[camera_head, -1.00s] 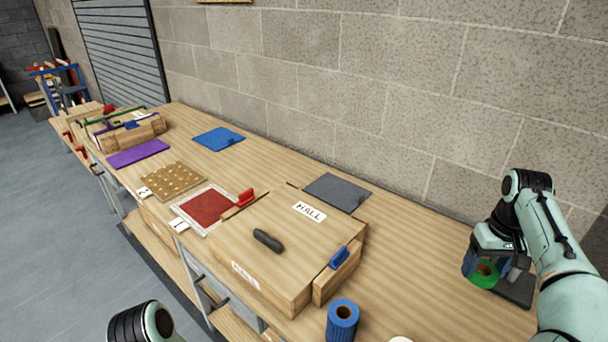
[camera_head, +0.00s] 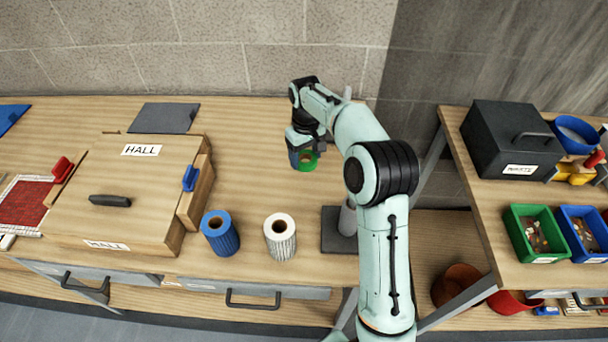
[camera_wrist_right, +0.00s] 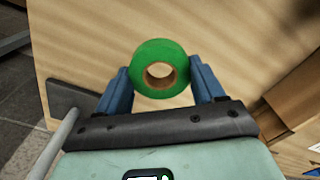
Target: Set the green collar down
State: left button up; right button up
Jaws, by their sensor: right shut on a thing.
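The green collar (camera_head: 309,162) is a short green ring with a brown core, over the back part of the bench. My right gripper (camera_head: 302,157) is shut on it from above. In the right wrist view the collar (camera_wrist_right: 160,51) sits between the two blue fingers of the gripper (camera_wrist_right: 162,84), its round end facing the camera. Whether the collar touches the bench top cannot be told. My left gripper is not in view.
A blue roll (camera_head: 221,236) and a white roll (camera_head: 280,241) stand at the bench front. A dark plate (camera_head: 332,238) with a post is to the right. The HALL box (camera_head: 150,185) is left. A WASTE box (camera_head: 510,140) stands on another table. Bench around the collar is clear.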

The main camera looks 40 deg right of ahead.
aim_at(306, 182)
jog(key=f, duration=0.2)
jog(key=shift+s+f, duration=0.3)
notch_tip(306, 182, down, 6)
jog(key=shift+w+f+b, duration=0.1)
jog(key=shift+w+b, duration=0.05)
jog(key=shift+b, duration=0.2)
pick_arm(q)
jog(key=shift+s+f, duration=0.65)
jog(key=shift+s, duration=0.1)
pick_arm(e)
jog(key=shift+w, duration=0.1)
jog(key=o, duration=1)
jog(key=shift+f, duration=0.1)
jog(key=shift+o, duration=0.2)
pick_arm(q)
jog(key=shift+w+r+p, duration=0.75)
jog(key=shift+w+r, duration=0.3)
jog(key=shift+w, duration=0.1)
pick_arm(e)
notch_tip(306, 182, up, 12)
jog(key=shift+r, duration=0.2)
